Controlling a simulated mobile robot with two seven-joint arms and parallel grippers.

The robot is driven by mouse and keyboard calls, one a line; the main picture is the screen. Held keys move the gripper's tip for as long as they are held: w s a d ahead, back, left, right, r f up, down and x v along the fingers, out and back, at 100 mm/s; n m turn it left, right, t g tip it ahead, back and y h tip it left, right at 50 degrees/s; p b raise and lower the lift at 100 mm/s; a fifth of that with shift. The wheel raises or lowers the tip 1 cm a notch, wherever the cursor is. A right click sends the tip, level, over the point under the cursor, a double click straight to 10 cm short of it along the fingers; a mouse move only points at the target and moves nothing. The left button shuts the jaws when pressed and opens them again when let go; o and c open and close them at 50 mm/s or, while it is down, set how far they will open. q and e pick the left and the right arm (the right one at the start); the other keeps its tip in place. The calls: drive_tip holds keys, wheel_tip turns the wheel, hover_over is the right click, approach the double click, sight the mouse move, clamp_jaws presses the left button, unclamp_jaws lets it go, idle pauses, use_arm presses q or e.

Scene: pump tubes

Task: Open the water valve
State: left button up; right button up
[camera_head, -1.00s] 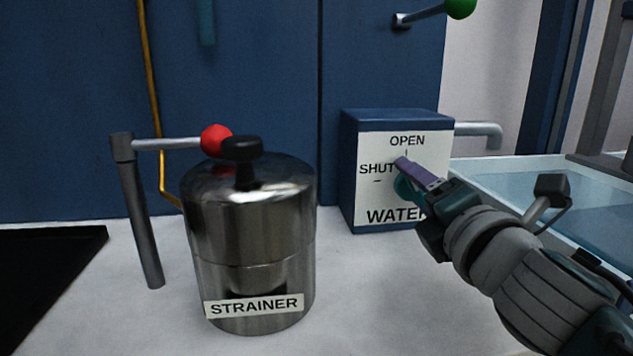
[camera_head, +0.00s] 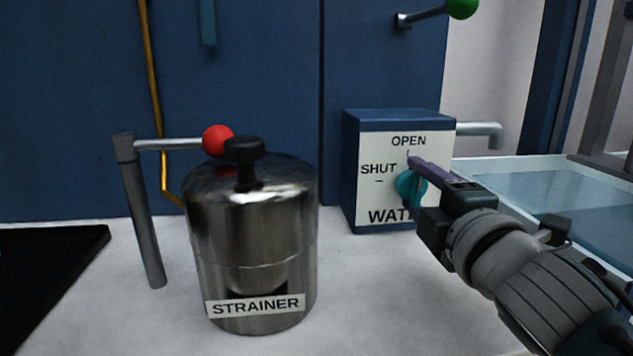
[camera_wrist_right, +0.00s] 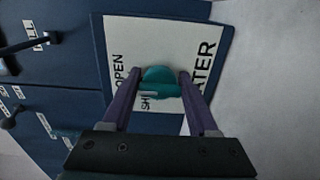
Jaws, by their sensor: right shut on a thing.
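The water valve is a blue box with a white front plate (camera_head: 372,205) marked OPEN at the top, SHUT at the left and WATER below. Its round teal knob (camera_head: 405,184) sits in the middle of the plate, partly hidden by my right gripper (camera_head: 414,172). In the right wrist view the two purple fingers lie on either side of the teal knob (camera_wrist_right: 160,76), shut on it. In the head view the upper fingertip lies just below the OPEN mark. I cannot tell exactly which mark the knob points at. My left gripper is not in view.
A steel strainer (camera_head: 250,225) with a black top knob stands left of the box. A red-ended lever (camera_head: 170,144) on a grey post is behind it. A pipe spout (camera_head: 480,130) leads from the box towards a water basin (camera_head: 540,185). Grey counter is clear between strainer and box.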

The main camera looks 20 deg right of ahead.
idle(0.3)
drive_tip(key=o, duration=1.4)
drive_tip(key=shift+s, duration=0.1)
drive_tip(key=v, duration=0.9)
drive_tip(key=shift+s+a, duration=0.1)
drive_tip(key=shift+s, duration=0.3)
